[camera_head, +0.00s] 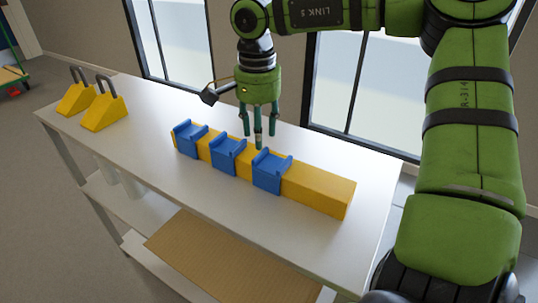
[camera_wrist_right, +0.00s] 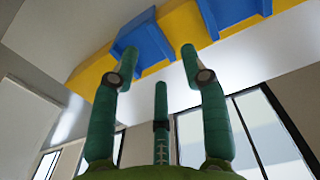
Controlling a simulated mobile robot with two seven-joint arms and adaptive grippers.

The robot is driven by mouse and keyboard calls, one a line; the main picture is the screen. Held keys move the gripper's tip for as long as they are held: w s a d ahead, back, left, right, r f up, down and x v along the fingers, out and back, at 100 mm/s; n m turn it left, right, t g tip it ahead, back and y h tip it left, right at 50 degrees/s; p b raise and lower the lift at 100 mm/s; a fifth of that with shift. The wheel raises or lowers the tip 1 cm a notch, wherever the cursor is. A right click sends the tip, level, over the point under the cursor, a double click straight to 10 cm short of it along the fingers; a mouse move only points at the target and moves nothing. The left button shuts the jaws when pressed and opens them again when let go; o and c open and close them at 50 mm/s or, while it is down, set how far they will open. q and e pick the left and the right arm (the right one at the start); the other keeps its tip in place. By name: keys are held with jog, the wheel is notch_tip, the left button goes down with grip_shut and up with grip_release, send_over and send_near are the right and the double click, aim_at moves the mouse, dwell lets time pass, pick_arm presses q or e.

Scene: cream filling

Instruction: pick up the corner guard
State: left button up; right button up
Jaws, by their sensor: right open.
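Several blue bracket-like corner guards sit over a long yellow beam: one at the left (camera_head: 188,137), one in the middle (camera_head: 226,155) and one at the right (camera_head: 270,172). The yellow beam (camera_head: 320,191) lies along the table. My right gripper (camera_head: 258,137) points down with its three fingers spread and empty. In the head view its tips show just above the gap between the middle and right guards; the exact height is hard to tell. In the right wrist view, the beam (camera_wrist_right: 185,22) and blue guards (camera_wrist_right: 147,40) lie beyond the open fingers (camera_wrist_right: 160,64). My left gripper is not in view.
The beam rests on a white table (camera_head: 160,180). Two yellow wedges with dark handles, one at the far left (camera_head: 75,99) and one beside it (camera_head: 104,112), stand clear of the beam. A brown board (camera_head: 225,258) lies on the lower shelf. Windows (camera_head: 358,85) are behind the table.

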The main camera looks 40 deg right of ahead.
aim_at(262, 154)
jog(key=shift+s+f, duration=0.2)
jog(key=shift+f, duration=0.15)
jog(key=f+p, duration=0.1)
jog(key=f, duration=0.1)
jog(key=f+p, duration=0.1)
jog(key=f, duration=0.1)
jog(key=shift+w+d+f, duration=0.1)
jog(key=shift+d+f, duration=0.1)
jog(key=shift+f, duration=0.25)
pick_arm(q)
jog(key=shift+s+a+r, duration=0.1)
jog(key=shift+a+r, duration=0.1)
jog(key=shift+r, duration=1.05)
pick_arm(e)
grip_shut()
